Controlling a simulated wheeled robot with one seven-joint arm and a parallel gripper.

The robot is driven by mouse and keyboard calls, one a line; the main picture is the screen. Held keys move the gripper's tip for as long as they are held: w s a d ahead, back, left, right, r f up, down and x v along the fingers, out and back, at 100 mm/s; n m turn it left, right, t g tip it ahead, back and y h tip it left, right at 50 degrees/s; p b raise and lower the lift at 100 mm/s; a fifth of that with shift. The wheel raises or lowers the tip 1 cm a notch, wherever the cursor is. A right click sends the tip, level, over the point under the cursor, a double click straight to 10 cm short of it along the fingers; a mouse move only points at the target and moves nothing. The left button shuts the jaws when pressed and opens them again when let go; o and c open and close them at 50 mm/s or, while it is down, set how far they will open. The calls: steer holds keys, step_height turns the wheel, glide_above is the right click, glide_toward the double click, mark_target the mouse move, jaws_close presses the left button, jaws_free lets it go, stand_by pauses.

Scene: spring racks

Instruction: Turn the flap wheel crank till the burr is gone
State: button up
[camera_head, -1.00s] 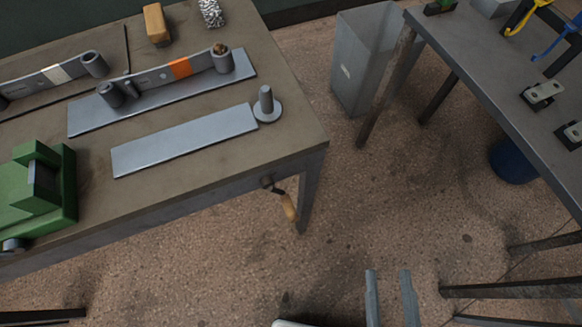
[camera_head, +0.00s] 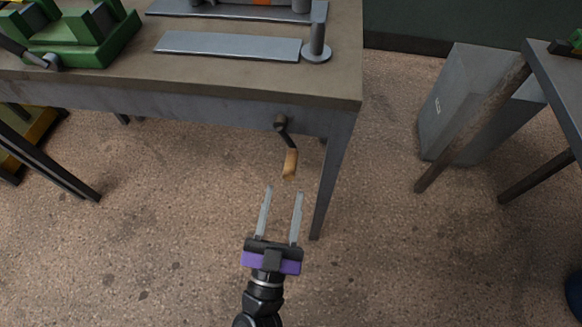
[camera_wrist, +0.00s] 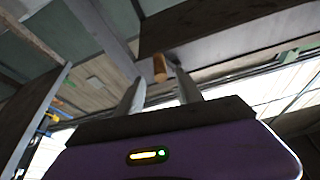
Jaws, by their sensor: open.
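The crank (camera_head: 281,124) sticks out from the front edge of the workbench near its right leg. Its arm slopes down to a wooden handle (camera_head: 290,163), which hangs below the bench top. My gripper (camera_head: 284,190) is open and empty, its two long fingers pointing at the handle from the near side. In the head view the fingertips appear just short of the handle. In the wrist view the handle (camera_wrist: 159,68) shows between the fingertips (camera_wrist: 158,78); I cannot tell whether they touch it. I cannot make out a flap wheel or a burr.
A flat steel plate (camera_head: 228,46) and an upright post on a disc (camera_head: 317,45) lie on the workbench (camera_head: 200,80). A green vise (camera_head: 85,40) stands at its left. The bench leg (camera_head: 332,175) is close right of the crank. A grey bin (camera_head: 465,100) stands further right.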

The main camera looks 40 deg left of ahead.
mark_target(294, 153)
steer(key=x, duration=0.7)
steer(key=shift+w+a+r, duration=0.1)
steer(key=shift+w, duration=0.1)
jaws_close()
stand_by(1.2)
